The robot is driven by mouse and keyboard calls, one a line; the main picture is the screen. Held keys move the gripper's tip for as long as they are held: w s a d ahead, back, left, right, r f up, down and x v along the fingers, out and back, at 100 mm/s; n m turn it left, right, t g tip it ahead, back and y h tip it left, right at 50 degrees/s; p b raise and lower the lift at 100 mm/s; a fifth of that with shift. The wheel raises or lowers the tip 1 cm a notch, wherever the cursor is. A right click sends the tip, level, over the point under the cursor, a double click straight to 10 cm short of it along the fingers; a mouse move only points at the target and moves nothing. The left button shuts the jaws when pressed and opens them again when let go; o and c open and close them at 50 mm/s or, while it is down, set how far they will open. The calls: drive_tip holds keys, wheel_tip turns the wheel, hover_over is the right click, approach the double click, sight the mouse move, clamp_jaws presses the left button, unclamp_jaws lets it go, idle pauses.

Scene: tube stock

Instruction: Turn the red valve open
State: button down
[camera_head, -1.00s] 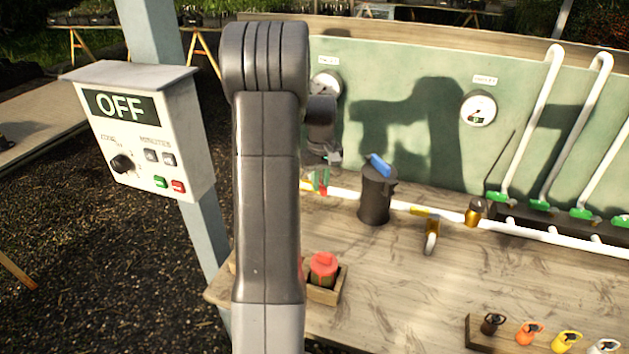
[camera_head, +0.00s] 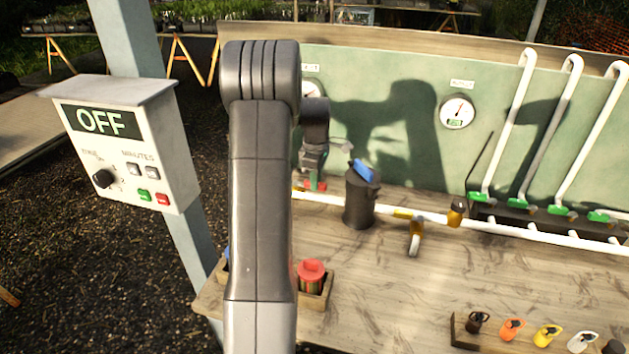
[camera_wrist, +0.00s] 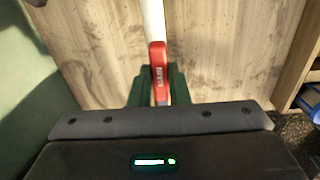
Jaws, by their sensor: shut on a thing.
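The red valve handle (camera_wrist: 158,75) shows in the wrist view, with raised lettering on it. It points along the white pipe (camera_wrist: 153,20), roughly in line with it. My gripper (camera_wrist: 159,90) has its green fingers on both sides of the handle and is shut on it. In the head view my gripper (camera_head: 313,170) is at the left end of the bench pipe, beside the black filter (camera_head: 360,205) with a blue lever. Only small red bits of the valve show there; my arm and fingers hide the rest.
A control box (camera_head: 130,150) reading OFF stands on a post at left. A yellow-handled valve (camera_head: 414,240) and white riser pipes (camera_head: 508,130) are to the right. A wooden box (camera_head: 318,298) with a red-capped item sits at the front.

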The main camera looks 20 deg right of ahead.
drive_tip(key=shift+w+r+n, duration=0.1)
drive_tip(key=shift+w+n, duration=0.05)
drive_tip(key=shift+n, duration=0.15)
drive_tip(key=c, duration=1.4)
unclamp_jaws()
drive_tip(key=shift+o, duration=0.2)
wheel_tip(320, 180, up, 14)
drive_tip(key=b, duration=0.1)
drive_tip(key=shift+f, duration=0.2)
wheel_tip(320, 180, down, 14)
drive_tip(key=shift+r+p, duration=0.1)
drive_tip(key=shift+p, duration=0.4)
drive_tip(key=shift+r, duration=0.1)
